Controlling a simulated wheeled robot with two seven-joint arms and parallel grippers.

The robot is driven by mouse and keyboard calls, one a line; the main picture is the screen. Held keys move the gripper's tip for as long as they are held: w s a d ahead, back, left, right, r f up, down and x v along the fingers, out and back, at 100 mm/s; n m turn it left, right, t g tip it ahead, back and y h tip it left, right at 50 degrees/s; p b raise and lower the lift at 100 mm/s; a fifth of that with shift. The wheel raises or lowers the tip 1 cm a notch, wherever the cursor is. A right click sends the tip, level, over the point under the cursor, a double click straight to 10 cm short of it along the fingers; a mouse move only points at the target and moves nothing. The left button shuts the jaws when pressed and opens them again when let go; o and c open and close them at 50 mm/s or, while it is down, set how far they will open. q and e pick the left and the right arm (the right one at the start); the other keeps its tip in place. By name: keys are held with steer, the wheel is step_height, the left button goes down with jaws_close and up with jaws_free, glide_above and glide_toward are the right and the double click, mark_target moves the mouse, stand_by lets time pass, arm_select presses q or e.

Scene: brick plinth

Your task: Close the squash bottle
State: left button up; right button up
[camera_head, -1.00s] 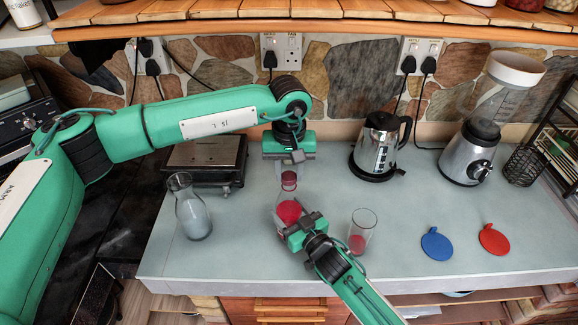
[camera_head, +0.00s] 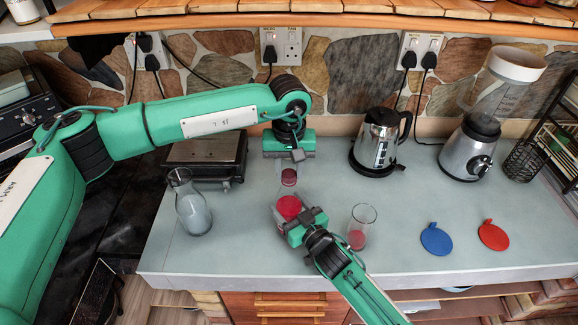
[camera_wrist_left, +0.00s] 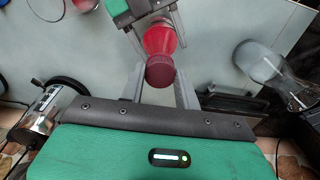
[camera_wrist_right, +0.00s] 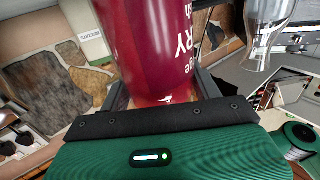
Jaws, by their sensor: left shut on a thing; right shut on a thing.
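The squash bottle (camera_head: 289,207) is clear with red contents and stands out above the middle of the worktop. My right gripper (camera_head: 294,219) is shut on its body from the front right; the right wrist view shows the red label with white lettering (camera_wrist_right: 152,40). A dark red cap (camera_head: 289,178) is between the fingers of my left gripper (camera_head: 290,170), above the bottle. In the left wrist view the cap (camera_wrist_left: 160,72) lines up with the bottle's neck end. I cannot tell whether it is seated on the neck.
A glass with red liquid (camera_head: 361,228) stands close right of my right gripper. A glass carafe (camera_head: 191,205) stands left. A kettle (camera_head: 380,145), a blender (camera_head: 470,150) and a black grill (camera_head: 206,158) are behind. Blue (camera_head: 436,240) and red (camera_head: 493,236) discs lie at right.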

arm_select(q)
steer(key=shift+f, duration=0.15)
arm_select(e)
jaws_close()
arm_select(q)
steer(key=m, duration=0.4)
steer(key=shift+m, duration=0.3)
steer(key=m, duration=0.5)
steer(key=o, duration=0.9)
steer(key=shift+r, duration=2.3)
